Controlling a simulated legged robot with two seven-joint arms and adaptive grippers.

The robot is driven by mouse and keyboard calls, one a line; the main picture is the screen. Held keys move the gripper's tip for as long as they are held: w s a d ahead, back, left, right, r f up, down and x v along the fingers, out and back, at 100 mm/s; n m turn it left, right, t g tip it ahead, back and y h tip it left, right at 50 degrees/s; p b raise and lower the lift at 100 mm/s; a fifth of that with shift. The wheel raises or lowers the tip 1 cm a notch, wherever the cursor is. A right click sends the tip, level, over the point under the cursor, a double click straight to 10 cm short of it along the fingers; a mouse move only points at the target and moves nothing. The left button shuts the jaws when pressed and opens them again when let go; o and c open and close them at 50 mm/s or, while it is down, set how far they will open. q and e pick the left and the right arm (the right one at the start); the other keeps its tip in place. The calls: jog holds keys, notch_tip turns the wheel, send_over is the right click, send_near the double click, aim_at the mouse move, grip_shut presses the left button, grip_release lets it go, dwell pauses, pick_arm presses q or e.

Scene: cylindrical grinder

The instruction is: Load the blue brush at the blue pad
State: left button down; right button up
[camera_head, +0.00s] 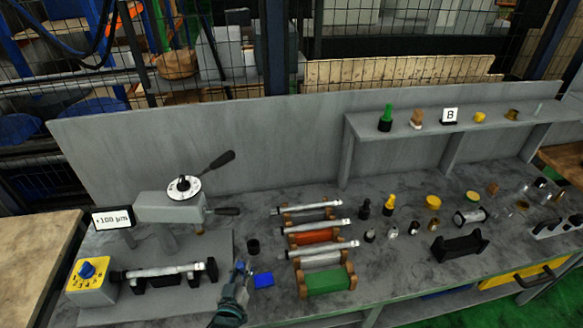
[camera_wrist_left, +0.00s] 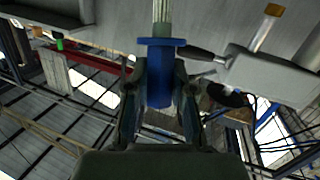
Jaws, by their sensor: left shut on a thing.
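The blue pad (camera_head: 264,280) lies on the bench, just right of my left gripper (camera_head: 240,278) in the head view. In the left wrist view my left gripper (camera_wrist_left: 160,90) is shut on the blue brush (camera_wrist_left: 160,50), its fingers on either side of the blue handle below a wide collar. The brush's pale bristle end points away from the gripper. In the head view the brush is small and mostly hidden by the fingers. Whether it touches the bench or pad cannot be told. My right gripper is not in view.
The grinder (camera_head: 170,207) with a yellow knob box (camera_head: 88,275) stands left. A black cup (camera_head: 253,246) stands behind the pad. A rack of rods (camera_head: 315,235) is close to its right, with several small bottles beyond. A shelf (camera_head: 470,125) runs along the back right.

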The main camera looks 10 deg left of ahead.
pick_arm(q)
jog(key=shift+w+p, duration=0.3)
jog(key=shift+p, duration=0.1)
jog(key=shift+m+h, duration=0.3)
jog(key=shift+h, duration=0.6)
jog(key=w+f, duration=0.2)
jog(key=f, duration=0.2)
jog(key=w+d+f+p, duration=0.1)
jog(key=w+f, duration=0.1)
jog(key=f, duration=0.3)
jog(key=w+f, duration=0.2)
jog(key=f, duration=0.3)
jog(key=shift+w+d+f, duration=0.1)
jog(key=shift+d+f, duration=0.1)
jog(key=shift+d, duration=0.1)
jog(key=shift+f, duration=0.65)
notch_tip(320, 180, up, 7)
jog(key=p, duration=0.6)
jog(key=shift+p, duration=0.4)
jog(key=shift+r, duration=0.1)
dwell(0.3)
